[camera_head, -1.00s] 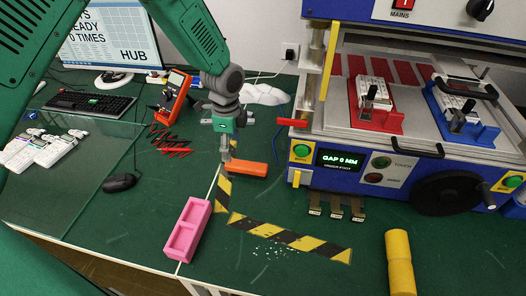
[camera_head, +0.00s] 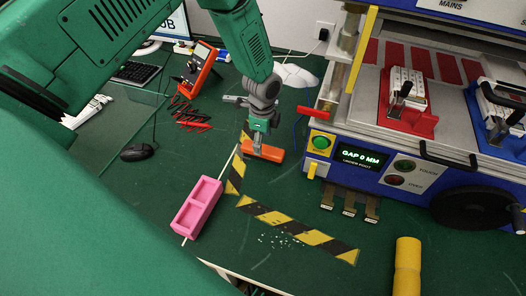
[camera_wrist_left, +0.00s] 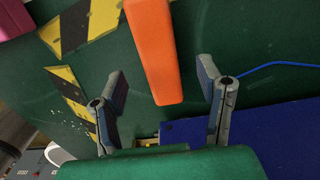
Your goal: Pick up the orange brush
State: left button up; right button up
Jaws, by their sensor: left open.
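The orange brush (camera_head: 264,153) lies on the green table left of the blue machine. My left gripper (camera_head: 255,140) is right over it in the head view, with its fingers pointing down; contact cannot be told there. In the left wrist view the orange brush (camera_wrist_left: 154,50) reaches in from the top, and its near end lies between and a little beyond the two spread fingers of my left gripper (camera_wrist_left: 165,90). The fingers are apart from it on both sides. My right gripper is not in view.
A pink tray (camera_head: 197,207) lies to the front left, and yellow-black tape (camera_head: 298,232) marks the table. A yellow cylinder (camera_head: 407,266) is at the front right. The blue machine (camera_head: 400,165) stands close on the right. A multimeter (camera_head: 200,62) and red leads (camera_head: 190,115) are behind left.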

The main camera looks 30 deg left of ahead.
aim_at(264, 148)
pick_arm(q)
jog(key=f, duration=0.3)
jog(key=shift+d+f, duration=0.25)
jog(key=shift+f, duration=0.1)
jog(key=shift+w+a+f, duration=0.1)
jog(key=shift+a+f, duration=0.05)
jog(key=shift+f, duration=0.2)
jog(key=shift+a, duration=0.15)
jog(key=shift+c, duration=0.9)
jog(key=c, duration=1.1)
jog(key=shift+d+r, duration=0.2)
jog(key=shift+r, duration=0.25)
notch_tip(264, 148, up, 9)
jog(key=shift+a+r, duration=0.1)
